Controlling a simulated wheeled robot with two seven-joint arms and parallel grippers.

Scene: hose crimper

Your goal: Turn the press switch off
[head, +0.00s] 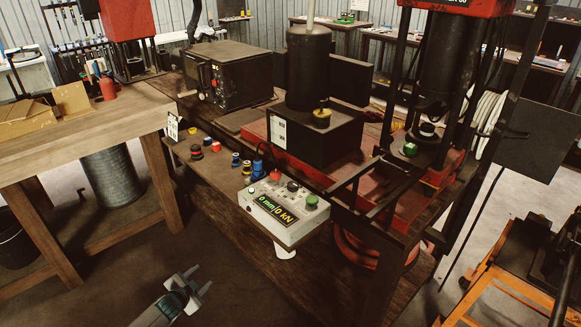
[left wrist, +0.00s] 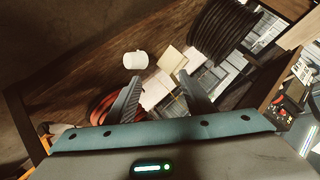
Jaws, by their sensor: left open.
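The press control box (head: 258,224) is pale with a lit display reading "0 mm/0 kN". It stands on a white stem at the bench's front edge in the head view. On its top are a red button (head: 275,175), a dark knob (head: 292,186) and a green button (head: 311,202). I cannot tell which of them is the press switch, nor its position. My left gripper (head: 203,276) is open and empty, low and to the left of the box, well apart from it. Its spread fingers also show in the left wrist view (left wrist: 158,77). My right gripper is out of view.
Small coloured fittings (head: 236,160) stand on the bench left of the box. The black press frame (head: 388,100) rises behind it. A wooden table (head: 80,130) is at left, an orange frame (head: 490,285) at right. A black hose coil (left wrist: 222,32) shows in the wrist view.

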